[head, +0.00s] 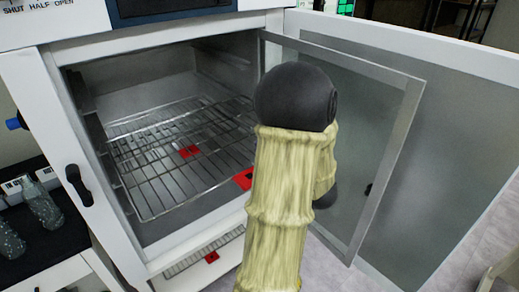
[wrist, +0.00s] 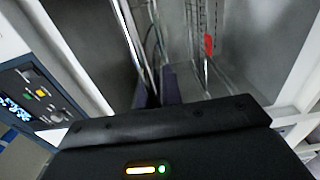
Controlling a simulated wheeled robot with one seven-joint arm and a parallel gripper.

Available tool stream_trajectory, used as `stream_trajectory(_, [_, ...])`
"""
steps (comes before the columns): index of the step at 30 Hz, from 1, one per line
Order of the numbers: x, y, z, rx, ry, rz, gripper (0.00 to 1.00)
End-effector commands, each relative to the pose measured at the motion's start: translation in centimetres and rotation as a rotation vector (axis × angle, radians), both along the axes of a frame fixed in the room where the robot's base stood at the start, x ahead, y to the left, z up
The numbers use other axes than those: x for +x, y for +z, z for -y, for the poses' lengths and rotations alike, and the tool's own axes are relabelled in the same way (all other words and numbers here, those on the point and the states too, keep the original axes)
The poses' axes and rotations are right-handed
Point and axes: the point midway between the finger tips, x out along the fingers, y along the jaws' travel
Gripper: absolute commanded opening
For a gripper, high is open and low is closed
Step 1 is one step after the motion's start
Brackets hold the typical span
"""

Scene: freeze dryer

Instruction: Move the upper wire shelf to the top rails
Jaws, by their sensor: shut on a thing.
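The upper wire shelf (head: 165,185) is inside the open chamber, its front edge near the opening. Red tabs (head: 190,152) show among the wires, one (head: 244,180) close beside my arm. In the wrist view, thin shelf wires (wrist: 189,20) and a red tab (wrist: 208,44) run away from the camera. My gripper (wrist: 158,90) is at the chamber opening, its dark fingers shut on the shelf's edge; the exact contact is mostly hidden. In the head view my sleeved arm hides the gripper and the shelf's right front. Ribbed rails (head: 112,165) line the left chamber wall.
The glass inner door (head: 350,130) and white outer door (head: 450,150) stand open at the right, close to my arm. A control panel (wrist: 40,100) is at the left in the wrist view. Glass bottles (head: 42,208) stand on a bench at the left.

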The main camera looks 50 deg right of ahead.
Motion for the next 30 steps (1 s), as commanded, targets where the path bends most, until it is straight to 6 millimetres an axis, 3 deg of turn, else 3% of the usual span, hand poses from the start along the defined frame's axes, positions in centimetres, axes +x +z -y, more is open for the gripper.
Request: stream_trajectory(30, [-6.4, 0.0, -1.5, 0.0, 0.0, 0.005, 0.0])
